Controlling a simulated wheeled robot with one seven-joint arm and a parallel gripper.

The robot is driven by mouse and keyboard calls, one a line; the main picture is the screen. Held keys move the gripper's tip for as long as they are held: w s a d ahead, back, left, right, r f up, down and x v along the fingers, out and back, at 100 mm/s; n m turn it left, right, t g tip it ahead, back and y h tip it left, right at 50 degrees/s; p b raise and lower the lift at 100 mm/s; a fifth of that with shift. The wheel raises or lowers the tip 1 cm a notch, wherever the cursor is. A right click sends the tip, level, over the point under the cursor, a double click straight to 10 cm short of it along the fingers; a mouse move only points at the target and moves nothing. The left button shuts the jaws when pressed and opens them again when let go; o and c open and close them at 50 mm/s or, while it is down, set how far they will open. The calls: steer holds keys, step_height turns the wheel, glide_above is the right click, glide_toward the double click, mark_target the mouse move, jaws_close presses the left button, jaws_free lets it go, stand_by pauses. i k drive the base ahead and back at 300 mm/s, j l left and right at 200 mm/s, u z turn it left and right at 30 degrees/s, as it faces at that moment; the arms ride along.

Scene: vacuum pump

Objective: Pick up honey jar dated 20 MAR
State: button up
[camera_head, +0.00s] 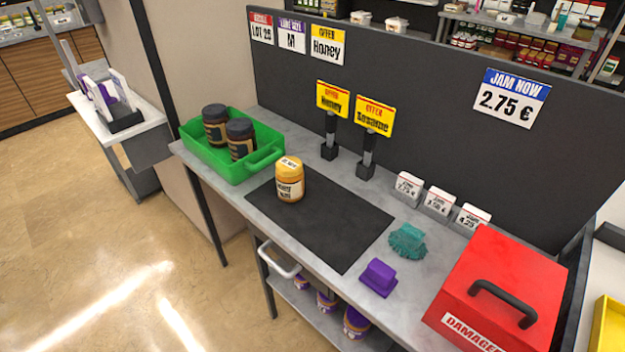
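A honey jar (290,188) with a yellow-orange lid stands upright on the black mat (335,235) on the grey counter. Its front label shows dark lettering that looks like "HONEY". A small white date sticker lies on its lid, but the print is too small to read surely. Two dark-lidded jars (215,125) (240,139) stand in the green crate (231,171) at the counter's left end; no date shows clearly on them. My gripper is not in view.
Yellow "Honey" (333,98) and "Sesame" (375,116) signs stand behind the mat. A teal scrubber (408,241), a purple block (379,278), price tags (439,201) and a red "DAMAGED" box (505,285) are right. Purple-lidded jars (356,321) sit below. The mat's right part is clear.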

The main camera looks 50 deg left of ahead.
mark_target(289, 172)
steer(key=l+u, duration=0.1)
steer(key=u, duration=0.3)
steer(key=k+u, duration=0.15)
steer(key=u, duration=1.25)
steer(key=i+u, duration=0.15)
steer(key=i, duration=0.15)
steer(key=i+j, duration=0.65)
steer(key=j, duration=0.2)
steer(key=i+j, duration=0.35)
steer(key=j+z, duration=0.1)
steer(key=z, duration=0.3)
steer(key=i+j+z, duration=0.1)
steer(key=z, duration=0.3)
steer(key=j+z, duration=0.2)
steer(key=z, duration=0.2)
steer(key=j+z, duration=0.2)
steer(key=z, duration=0.25)
